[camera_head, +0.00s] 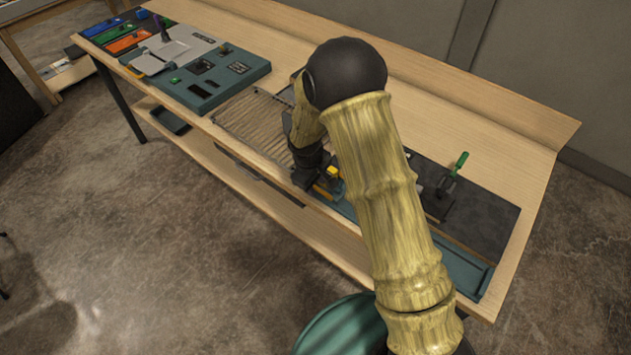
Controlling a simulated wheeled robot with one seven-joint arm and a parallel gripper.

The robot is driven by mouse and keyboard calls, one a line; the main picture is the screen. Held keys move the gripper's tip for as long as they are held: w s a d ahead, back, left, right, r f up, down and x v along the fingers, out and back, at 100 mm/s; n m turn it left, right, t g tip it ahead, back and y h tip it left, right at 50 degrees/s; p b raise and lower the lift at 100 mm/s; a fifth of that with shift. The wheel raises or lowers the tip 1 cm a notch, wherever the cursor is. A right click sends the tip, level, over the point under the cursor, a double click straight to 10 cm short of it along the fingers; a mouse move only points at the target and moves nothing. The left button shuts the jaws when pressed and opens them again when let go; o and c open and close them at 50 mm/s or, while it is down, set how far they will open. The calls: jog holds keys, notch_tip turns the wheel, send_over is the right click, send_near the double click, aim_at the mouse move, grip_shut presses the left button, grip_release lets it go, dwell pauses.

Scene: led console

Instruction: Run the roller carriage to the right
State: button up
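My gripper (306,176) points down at the front edge of the bench, left of the middle of my arm. Its fingers are too small and dark to show whether they are open or shut. A small yellow block (333,172) sits just right of it, perhaps part of the roller carriage; I cannot tell whether they touch. A teal base with a dark plate (487,215) runs along the right part of the bench. A green-handled lever or clamp (458,163) stands upright on it. My arm hides the middle of this base, so the carriage cannot be made out surely.
The wooden bench (480,130) has a raised back edge and clear wood behind the base. Further left are a teal console (225,80) and a dark tray with blue, green and orange pieces (120,38).

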jog(key=shift+f, duration=0.1)
grip_shut()
jog(key=shift+w+d, duration=0.1)
dwell(0.3)
